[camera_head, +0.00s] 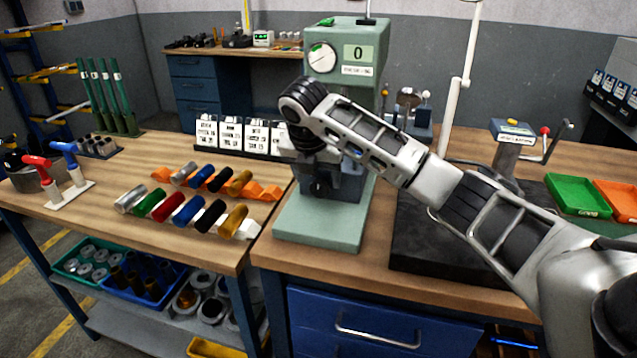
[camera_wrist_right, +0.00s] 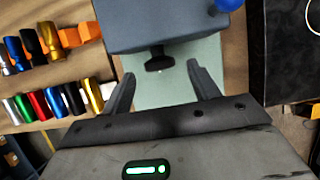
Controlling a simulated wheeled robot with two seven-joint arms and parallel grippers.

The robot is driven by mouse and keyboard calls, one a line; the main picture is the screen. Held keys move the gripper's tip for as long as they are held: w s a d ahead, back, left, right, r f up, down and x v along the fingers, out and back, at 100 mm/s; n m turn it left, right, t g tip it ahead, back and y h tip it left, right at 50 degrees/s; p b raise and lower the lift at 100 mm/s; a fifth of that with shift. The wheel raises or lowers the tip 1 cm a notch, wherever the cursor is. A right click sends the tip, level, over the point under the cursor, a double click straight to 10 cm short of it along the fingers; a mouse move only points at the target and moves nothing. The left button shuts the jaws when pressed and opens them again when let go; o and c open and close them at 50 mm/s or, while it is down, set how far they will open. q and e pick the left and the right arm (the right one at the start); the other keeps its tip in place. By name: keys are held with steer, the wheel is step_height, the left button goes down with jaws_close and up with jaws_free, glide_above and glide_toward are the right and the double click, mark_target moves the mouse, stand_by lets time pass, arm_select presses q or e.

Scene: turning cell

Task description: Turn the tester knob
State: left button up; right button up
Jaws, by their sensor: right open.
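The green tester (camera_head: 345,60) stands on the workbench, with a round dial and a display reading 0. In the right wrist view a black knob (camera_wrist_right: 159,63) sticks out from the tester's blue-grey block (camera_wrist_right: 165,25). My right gripper (camera_wrist_right: 161,74) is open, with one finger to each side of the knob. I cannot tell whether the fingers reach around it, and no contact is visible. My left gripper is in neither view.
Coloured cylinders (camera_head: 187,210) lie in rows on the left bench. A black mat (camera_head: 440,240) lies right of the tester's base (camera_head: 315,225). Green (camera_head: 575,194) and orange trays (camera_head: 618,198) stand at far right.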

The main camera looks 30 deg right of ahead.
mark_target(320, 187)
steer(key=shift+x, duration=1.5)
steer(key=shift+c, duration=0.2)
steer(key=c, duration=0.9)
